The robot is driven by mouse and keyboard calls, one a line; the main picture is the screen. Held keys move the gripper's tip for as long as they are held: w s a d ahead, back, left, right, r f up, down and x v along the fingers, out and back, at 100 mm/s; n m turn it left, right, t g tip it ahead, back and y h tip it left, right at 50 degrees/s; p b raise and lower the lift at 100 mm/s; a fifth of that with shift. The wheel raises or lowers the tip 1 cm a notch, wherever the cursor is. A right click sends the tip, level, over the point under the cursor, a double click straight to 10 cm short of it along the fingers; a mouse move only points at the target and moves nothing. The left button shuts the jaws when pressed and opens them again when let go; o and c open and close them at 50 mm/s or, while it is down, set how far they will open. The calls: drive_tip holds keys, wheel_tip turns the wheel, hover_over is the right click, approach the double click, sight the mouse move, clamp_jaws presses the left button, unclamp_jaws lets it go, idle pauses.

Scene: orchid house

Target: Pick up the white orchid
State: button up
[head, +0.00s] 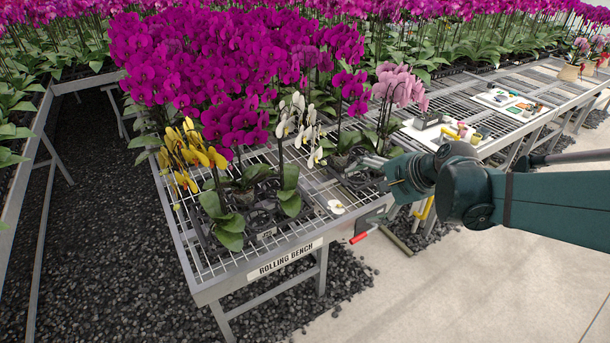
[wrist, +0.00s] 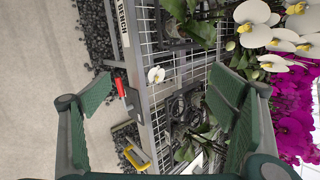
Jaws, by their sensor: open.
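The white orchid (head: 297,125) stands upright on the bench among the other orchids, its white blooms high on a thin stem above green leaves. Its large white blooms also show at the upper right of the wrist view (wrist: 275,38). A single white bloom (head: 336,207) lies on the bench near its front edge; it shows between my fingers in the wrist view (wrist: 156,75). My gripper (head: 368,168) is to the right of the white orchid, apart from it. In the wrist view my gripper (wrist: 165,98) is wide open and empty.
The rolling bench (head: 288,257) has a slatted metal top. A yellow orchid (head: 190,150) stands to the left, pink orchids (head: 400,85) to the right and dense magenta orchids (head: 210,60) behind. A red-handled item (head: 362,237) is at the bench's front edge. The pale floor at right is clear.

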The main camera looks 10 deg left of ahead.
drive_tip(key=w+a+f+m+g+y, duration=0.1)
drive_tip(key=w+a+f+m+y, duration=0.25)
drive_tip(key=w+a+f, duration=0.4)
drive_tip(key=m+g+y+p, duration=0.1)
drive_tip(key=m+g+y, duration=0.1)
drive_tip(key=m+y, duration=0.15)
approach(289, 196)
drive_tip(key=shift+m+h, duration=0.4)
drive_tip(key=w+a+f, duration=0.1)
drive_tip(key=w+f, duration=0.1)
drive_tip(key=w+a+f, duration=0.1)
drive_tip(key=w, duration=0.1)
drive_tip(key=shift+w+a, duration=0.1)
drive_tip(key=shift+a, duration=0.25)
drive_tip(key=shift+a+f, duration=0.4)
drive_tip(key=shift+f, duration=0.1)
drive_tip(key=shift+x, duration=1.3)
drive_tip(key=shift+b, duration=0.3)
drive_tip(key=shift+b+x, duration=0.8)
drive_tip(key=shift+x, duration=1.8)
